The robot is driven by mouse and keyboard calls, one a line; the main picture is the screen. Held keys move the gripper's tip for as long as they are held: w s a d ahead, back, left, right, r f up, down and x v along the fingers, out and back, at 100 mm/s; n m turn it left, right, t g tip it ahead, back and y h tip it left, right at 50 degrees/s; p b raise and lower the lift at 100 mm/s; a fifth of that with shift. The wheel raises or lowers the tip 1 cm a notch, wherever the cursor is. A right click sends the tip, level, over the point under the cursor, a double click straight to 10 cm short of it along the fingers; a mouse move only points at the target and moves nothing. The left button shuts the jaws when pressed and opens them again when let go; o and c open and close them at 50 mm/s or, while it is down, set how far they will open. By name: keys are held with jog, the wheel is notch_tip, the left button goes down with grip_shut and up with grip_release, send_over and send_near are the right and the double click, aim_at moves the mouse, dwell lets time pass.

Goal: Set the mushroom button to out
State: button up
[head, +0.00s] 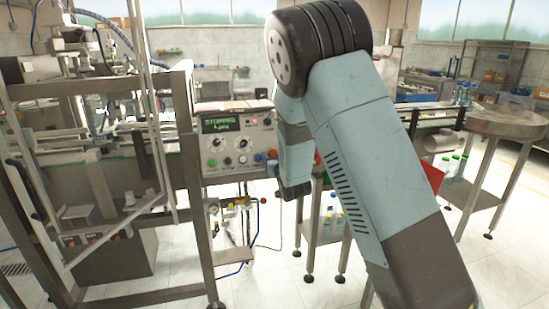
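The control panel (233,141) is a light grey box at the centre left, with a display reading "STOPPED" in green. My arm's far part comes down just right of the panel and ends in a dark piece (294,190), lower than the red button and apart from the panel face in the picture. Its fingers cannot be made out.
A metal machine frame (190,190) stands left of the panel. Pipes and fittings (235,212) hang below the panel. A bench with bottles (330,215) stands behind my arm, and a round metal table (508,122) is at right. The floor before the panel looks clear.

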grip_shut()
dwell(0.4)
jog(key=shift+s+d+r, duration=0.15)
jog(key=shift+s+r, duration=0.15)
jog(key=shift+s, duration=0.15)
jog(key=shift+o, duration=0.2)
grip_release()
jog(key=shift+s, duration=0.1)
jog(key=v, duration=1.3)
jog(key=shift+s+d, duration=0.15)
jog(key=shift+s, duration=0.2)
